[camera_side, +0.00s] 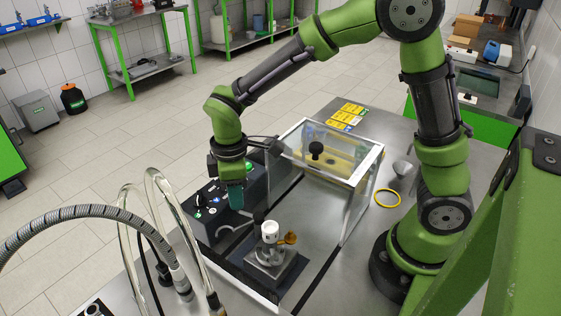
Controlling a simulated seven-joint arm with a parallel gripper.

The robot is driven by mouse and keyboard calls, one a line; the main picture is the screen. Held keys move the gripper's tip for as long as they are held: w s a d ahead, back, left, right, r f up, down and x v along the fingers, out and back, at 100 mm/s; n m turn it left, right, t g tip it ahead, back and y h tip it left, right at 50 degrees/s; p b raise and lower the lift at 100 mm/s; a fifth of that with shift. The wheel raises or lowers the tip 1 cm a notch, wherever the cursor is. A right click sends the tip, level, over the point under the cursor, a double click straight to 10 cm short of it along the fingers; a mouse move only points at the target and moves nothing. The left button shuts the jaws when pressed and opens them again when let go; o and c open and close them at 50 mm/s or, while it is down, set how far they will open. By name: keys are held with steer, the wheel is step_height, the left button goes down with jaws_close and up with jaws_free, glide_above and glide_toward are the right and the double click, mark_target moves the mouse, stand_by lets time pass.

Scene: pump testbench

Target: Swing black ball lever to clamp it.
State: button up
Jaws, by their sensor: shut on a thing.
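My gripper (235,184) hangs down over the left side of the bench, beside the dark control panel. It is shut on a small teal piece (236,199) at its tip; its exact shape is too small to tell. A small pump with a white top (269,229) stands on a metal block in a dark fixture (287,274), below and right of my gripper. A dark upright part (258,217), possibly the black ball lever, shows just behind the white top. My gripper looks apart from it. A brass-coloured fitting (288,238) is at the pump's right.
A clear-walled guard box (365,188) with a black knob (316,148) stands behind the fixture. The control panel (207,214) is at left, with a curved pale handle (236,225). Hoses (90,217) arch at front left. A yellow ring (387,198) lies right.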

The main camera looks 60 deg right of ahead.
steer(key=shift+s+a, duration=0.15)
steer(key=shift+a, duration=0.1)
steer(key=shift+s+a, duration=0.35)
steer(key=shift+a, duration=0.3)
steer(key=shift+s+a, duration=0.45)
steer(key=shift+a, duration=0.05)
stand_by(0.3)
